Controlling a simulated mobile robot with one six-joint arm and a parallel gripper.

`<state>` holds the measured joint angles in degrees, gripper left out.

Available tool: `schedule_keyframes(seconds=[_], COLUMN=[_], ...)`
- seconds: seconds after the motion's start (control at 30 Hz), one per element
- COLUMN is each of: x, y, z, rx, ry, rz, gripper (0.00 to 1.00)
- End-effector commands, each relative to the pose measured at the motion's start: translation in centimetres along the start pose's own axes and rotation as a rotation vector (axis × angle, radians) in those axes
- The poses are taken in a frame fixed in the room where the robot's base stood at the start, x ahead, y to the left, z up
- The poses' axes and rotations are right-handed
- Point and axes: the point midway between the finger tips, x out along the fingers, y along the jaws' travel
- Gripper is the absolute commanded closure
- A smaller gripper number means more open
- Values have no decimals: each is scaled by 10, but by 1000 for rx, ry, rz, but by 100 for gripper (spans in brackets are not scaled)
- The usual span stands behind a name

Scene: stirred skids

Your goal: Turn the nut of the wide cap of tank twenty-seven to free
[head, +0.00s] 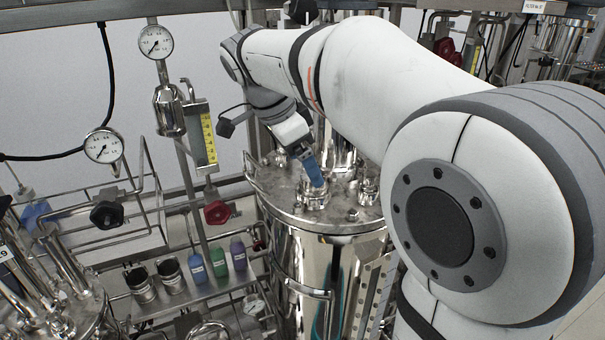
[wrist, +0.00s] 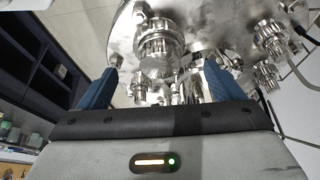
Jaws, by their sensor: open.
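A shiny steel tank (head: 292,255) stands at the middle of the head view, with several capped fittings on its round lid (head: 283,193). I cannot read a tank number. My gripper (head: 318,183) is over the lid, its blue fingers pointing down at a steel capped fitting (head: 313,200). In the wrist view my gripper (wrist: 160,68) is open, one blue finger on each side. A wide ribbed steel cap (wrist: 160,42) shows between and beyond the fingertips. I cannot tell whether the fingers touch it. Its nut is not clearly distinguishable.
Other steel fittings (wrist: 272,40) stand close by on the lid. Pressure gauges (head: 156,42), a red valve knob (head: 217,212) and pipes are left of the tank. Small bottles (head: 218,262) stand on a shelf lower left. My arm hides the right side.

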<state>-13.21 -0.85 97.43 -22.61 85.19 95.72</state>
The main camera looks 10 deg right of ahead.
Motion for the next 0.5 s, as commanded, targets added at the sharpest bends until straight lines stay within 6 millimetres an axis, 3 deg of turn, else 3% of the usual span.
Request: schedule_keyframes(seconds=[0.3, 0.5], x=[47, 59], y=[0, -1], z=[5, 6], rx=[-16, -19], ry=[0, -1], rz=[-3, -6], gripper=[13, 13])
